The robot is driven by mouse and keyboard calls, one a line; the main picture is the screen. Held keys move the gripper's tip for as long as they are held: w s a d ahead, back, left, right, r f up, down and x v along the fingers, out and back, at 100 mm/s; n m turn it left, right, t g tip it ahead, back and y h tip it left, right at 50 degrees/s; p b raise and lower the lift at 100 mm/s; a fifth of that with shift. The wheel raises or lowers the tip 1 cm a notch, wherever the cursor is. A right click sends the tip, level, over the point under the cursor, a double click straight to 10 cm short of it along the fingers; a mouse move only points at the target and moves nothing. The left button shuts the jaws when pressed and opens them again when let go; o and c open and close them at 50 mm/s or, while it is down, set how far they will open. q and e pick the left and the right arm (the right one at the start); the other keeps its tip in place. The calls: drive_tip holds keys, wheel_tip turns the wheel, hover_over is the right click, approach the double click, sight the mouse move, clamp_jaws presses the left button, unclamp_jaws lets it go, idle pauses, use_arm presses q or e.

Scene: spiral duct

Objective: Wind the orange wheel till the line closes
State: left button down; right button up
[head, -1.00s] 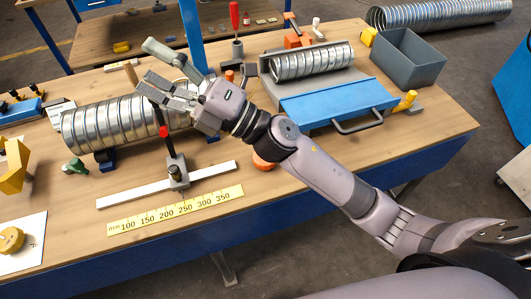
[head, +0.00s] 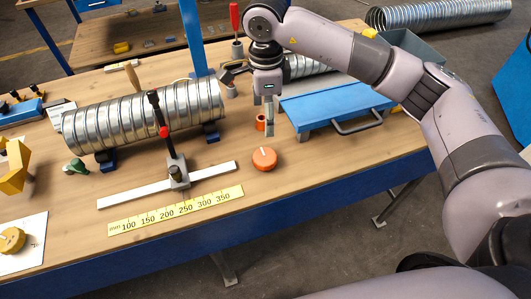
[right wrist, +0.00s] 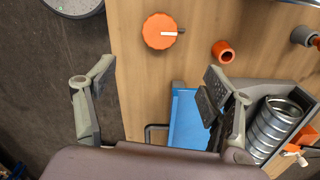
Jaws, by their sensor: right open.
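The orange wheel (head: 264,159) is a round knob with a white pointer mark, set on the table just in front of the blue-topped unit. It also shows in the right wrist view (right wrist: 160,31), near the top, with its white mark pointing right. My right gripper (head: 268,130) points down above the table, a little behind the wheel in the head view. In the right wrist view its fingers (right wrist: 158,80) are spread apart with nothing between them, and the wheel lies beyond them. My left gripper is not in view.
A small orange cylinder (right wrist: 223,51) stands near the wheel. A spiral duct (head: 145,117) rests on supports at left, behind a black upright on a white rail (head: 205,178) and a yellow ruler (head: 175,210). The blue-topped unit (head: 330,103) with a handle is at right.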

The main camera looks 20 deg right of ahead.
sight(266, 156)
wheel_tip(266, 156, down, 15)
drive_tip(key=p, duration=0.4)
drive_tip(key=shift+a+r, duration=0.1)
drive_tip(key=shift+f+p, duration=0.35)
drive_tip(key=shift+f, duration=0.35)
drive_tip(key=shift+c, duration=0.2)
drive_tip(key=c, duration=1.1)
